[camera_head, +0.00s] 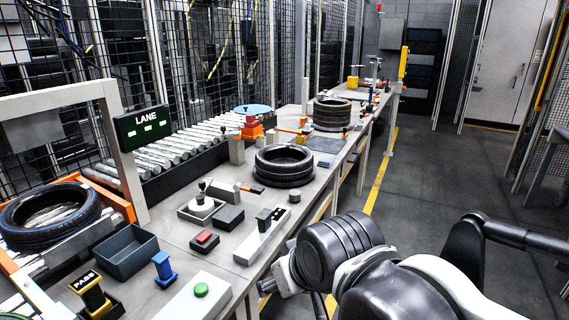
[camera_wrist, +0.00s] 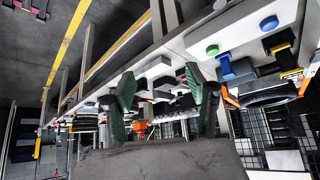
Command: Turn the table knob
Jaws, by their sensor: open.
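I cannot tell for certain which of these is the knob. My gripper (camera_wrist: 165,98) shows in the wrist view with its two dark green fingers spread apart and nothing between them. The fingers cover part of the table behind. In the head view my arm is at the table's front right, and its fingers are hidden.
A green button (camera_head: 201,290), a red button box (camera_head: 205,239), a blue stamp (camera_head: 163,267), a yellow PASS stamp (camera_head: 90,291) and a dark bin (camera_head: 128,254) crowd the near table. Stacked tyres (camera_head: 284,166) stand farther back. The right-hand floor (camera_head: 440,175) is clear.

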